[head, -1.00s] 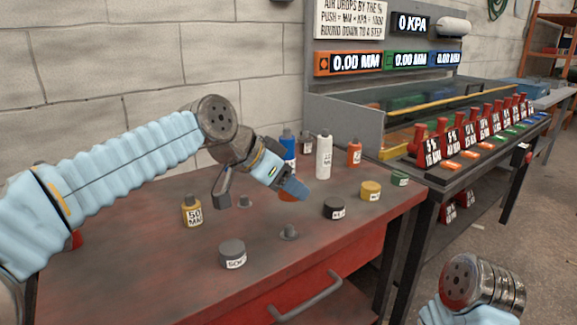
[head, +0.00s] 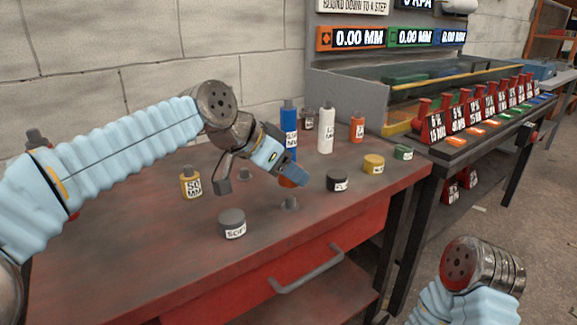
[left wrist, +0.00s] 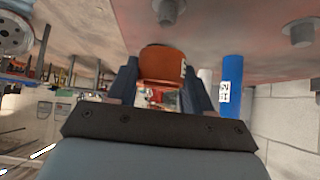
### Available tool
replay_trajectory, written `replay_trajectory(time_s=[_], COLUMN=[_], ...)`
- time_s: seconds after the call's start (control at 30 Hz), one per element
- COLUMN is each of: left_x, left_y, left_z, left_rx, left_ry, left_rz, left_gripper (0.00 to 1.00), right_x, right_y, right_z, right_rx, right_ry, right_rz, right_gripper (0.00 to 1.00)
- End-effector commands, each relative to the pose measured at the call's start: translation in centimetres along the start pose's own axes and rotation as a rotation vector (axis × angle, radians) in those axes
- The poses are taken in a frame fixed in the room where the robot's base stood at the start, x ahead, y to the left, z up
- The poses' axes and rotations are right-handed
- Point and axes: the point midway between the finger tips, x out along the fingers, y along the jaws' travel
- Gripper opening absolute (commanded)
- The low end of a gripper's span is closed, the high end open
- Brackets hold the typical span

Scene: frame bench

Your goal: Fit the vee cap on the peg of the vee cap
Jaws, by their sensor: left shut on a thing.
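My left gripper (head: 292,178) is shut on an orange-brown cap (head: 288,183), held above the red bench. In the left wrist view the cap (left wrist: 160,62) sits between the two blue fingers, with a white label partly visible at its right edge. I cannot read the label, so I cannot tell whether it is the vee cap. A grey peg (head: 289,204) stands on the bench just below the held cap, apart from it. Another grey peg (head: 245,174) stands farther left. Both pegs look bare. My right gripper is out of view; only its wrist shows.
A grey cap (head: 232,223), black cap (head: 337,181), yellow cap (head: 373,163) and green cap (head: 403,153) sit around the pegs. A yellow bottle (head: 190,183) stands left; blue (head: 289,128), white (head: 326,131) and orange (head: 357,127) bottles stand behind. The front left bench top is clear.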

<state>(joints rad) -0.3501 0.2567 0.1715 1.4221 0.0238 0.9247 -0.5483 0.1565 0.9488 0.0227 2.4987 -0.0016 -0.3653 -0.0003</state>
Motion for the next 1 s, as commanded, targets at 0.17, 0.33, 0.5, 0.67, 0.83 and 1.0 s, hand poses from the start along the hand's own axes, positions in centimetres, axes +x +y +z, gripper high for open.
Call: replay_trajectory(time_s=[0.17, 0.33, 0.5, 0.67, 0.83, 1.0], left_x=[1.19, 1.3, 1.26, 1.26, 1.22, 1.25], left_y=[0.02, 0.03, 0.03, 0.03, 0.03, 0.04], left_z=[1.22, 1.32, 1.28, 1.28, 1.26, 1.28], left_rx=[0.0, 0.0, 0.0, 0.0, 0.0, 0.0], left_ry=[0.001, 0.002, 0.002, 0.002, 0.001, 0.002], left_rz=[-0.001, -0.001, -0.001, -0.001, 0.0, 0.0], left_gripper=[0.16, 0.16, 0.16, 0.16, 0.16, 0.16], right_x=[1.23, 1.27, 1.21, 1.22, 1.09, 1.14], right_y=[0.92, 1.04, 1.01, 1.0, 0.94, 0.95], right_z=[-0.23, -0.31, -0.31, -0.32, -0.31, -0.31], right_rx=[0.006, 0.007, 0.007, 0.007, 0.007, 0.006], right_ry=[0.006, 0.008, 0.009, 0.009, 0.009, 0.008], right_rz=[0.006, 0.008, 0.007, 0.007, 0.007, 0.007], right_gripper=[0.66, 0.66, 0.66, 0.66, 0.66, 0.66])
